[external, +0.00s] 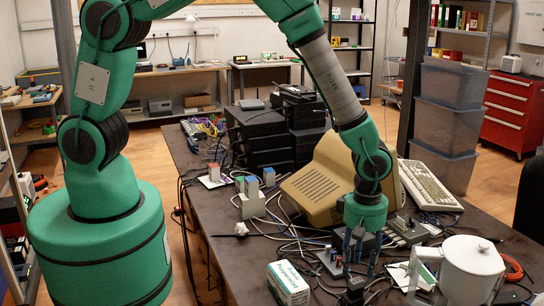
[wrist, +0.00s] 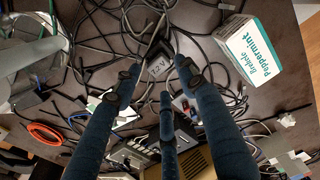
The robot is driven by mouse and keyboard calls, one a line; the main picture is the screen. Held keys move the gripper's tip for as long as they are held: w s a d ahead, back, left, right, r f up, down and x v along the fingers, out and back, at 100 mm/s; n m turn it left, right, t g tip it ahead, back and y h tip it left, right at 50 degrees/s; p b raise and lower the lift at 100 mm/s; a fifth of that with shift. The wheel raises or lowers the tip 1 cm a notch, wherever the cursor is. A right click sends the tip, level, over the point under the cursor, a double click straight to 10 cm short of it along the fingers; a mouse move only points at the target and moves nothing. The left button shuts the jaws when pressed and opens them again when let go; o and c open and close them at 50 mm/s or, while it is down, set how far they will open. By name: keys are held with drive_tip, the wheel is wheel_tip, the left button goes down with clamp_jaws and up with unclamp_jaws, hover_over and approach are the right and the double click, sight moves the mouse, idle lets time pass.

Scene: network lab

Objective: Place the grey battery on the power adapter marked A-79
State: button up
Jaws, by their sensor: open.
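My gripper (external: 358,268) points down, open and with nothing seen held, over the front part of the dark table. Its three dark fingers also show in the wrist view (wrist: 160,80). A black power adapter with a small label (wrist: 158,68) lies between and beyond the fingertips; its marking is upside down and I cannot read it surely. It also shows as a dark block just below my gripper (external: 354,294). Small red and blue items (wrist: 184,106), perhaps batteries, stand beside the fingers. I cannot make out a grey battery for certain; fingers and clutter hide part of this area.
Loose cables (wrist: 110,30) cover the surface around the fingers. A beige monitor (external: 322,185) is behind. Colored-topped blocks (external: 268,176) stand at left. The table's left front is clearer.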

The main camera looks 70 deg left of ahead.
drive_tip(key=shift+r, duration=2.45)
wheel_tip(320, 180, up, 14)
drive_tip(key=m+t, duration=0.1)
drive_tip(key=m, duration=0.2)
hover_over(355, 280)
drive_tip(key=a, duration=0.6)
drive_tip(key=s+a+r+m+t, duration=0.1)
drive_tip(key=s+a+r+m, duration=0.1)
drive_tip(key=a+r, duration=0.35)
drive_tip(key=s+a+r+m+t, duration=0.1)
drive_tip(key=s+a+r+m, duration=0.2)
drive_tip(key=r, duration=0.5)
drive_tip(key=s+a+r+m+t, duration=0.1)
drive_tip(key=s+a+r+m, duration=0.4)
drive_tip(key=s, duration=0.6)
drive_tip(key=s+a+r+m+t, duration=0.1)
drive_tip(key=s+a+r+m, duration=0.3)
drive_tip(key=s+a+r, duration=0.4)
drive_tip(key=s, duration=0.3)
drive_tip(key=shift+a+r+m+t, duration=0.15)
drive_tip(key=shift+r+m+t, duration=0.15)
drive_tip(key=shift+r+m, duration=0.1)
